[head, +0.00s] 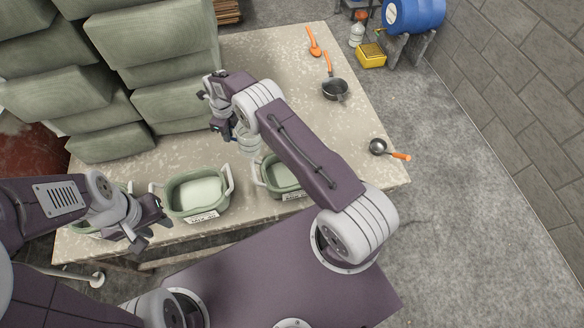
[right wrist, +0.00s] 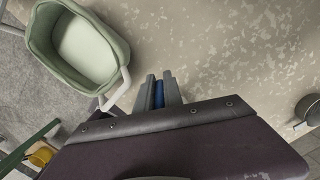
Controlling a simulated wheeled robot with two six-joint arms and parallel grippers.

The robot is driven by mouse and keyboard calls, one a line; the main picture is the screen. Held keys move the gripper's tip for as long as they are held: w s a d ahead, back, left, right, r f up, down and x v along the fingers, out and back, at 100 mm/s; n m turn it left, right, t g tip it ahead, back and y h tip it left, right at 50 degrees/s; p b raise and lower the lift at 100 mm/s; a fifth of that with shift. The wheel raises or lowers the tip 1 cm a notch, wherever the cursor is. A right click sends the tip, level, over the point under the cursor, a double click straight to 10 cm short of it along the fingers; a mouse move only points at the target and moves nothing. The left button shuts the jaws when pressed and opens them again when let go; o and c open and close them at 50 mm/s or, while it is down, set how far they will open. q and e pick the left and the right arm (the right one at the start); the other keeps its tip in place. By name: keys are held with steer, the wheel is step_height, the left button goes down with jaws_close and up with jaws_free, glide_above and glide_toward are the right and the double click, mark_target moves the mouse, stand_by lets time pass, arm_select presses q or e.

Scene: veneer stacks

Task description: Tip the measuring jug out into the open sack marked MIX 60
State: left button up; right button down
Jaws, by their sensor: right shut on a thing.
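Green open sacks with pale handles and pale contents stand along the table's near edge. The middle sack (head: 181,208) carries a white label too small to read surely. The right sack (head: 268,181) is partly behind my right arm, its label partly covered. I cannot tell which is marked MIX 60. My right gripper (head: 222,126) is shut, with a blue piece (right wrist: 159,94) between its fingers in the right wrist view. A clear jug (head: 248,142) shows beside this gripper, above the right sack. My left gripper (head: 150,219) is left of the middle sack; its opening is unclear.
Another sack is mostly hidden behind my left arm. Grey-green stacked blocks (head: 165,45) rise at the back left. A dark pan (head: 335,89), a ladle (head: 378,146) and an orange spoon (head: 314,44) lie on the table's right side. A blue drum (head: 415,14) is beyond.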

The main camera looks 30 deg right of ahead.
steer(key=shift+w+a+f+g+h+b, duration=0.15)
steer(key=shift+f+b, duration=0.2)
steer(key=shift+b, duration=0.85)
steer(key=shift+w+f+g+h+b, duration=0.15)
steer(key=shift+f+b, duration=0.15)
steer(key=shift+b, duration=0.85)
steer(key=shift+s+r+b, duration=0.15)
steer(key=shift+b, duration=0.3)
steer(key=shift+r, duration=0.15)
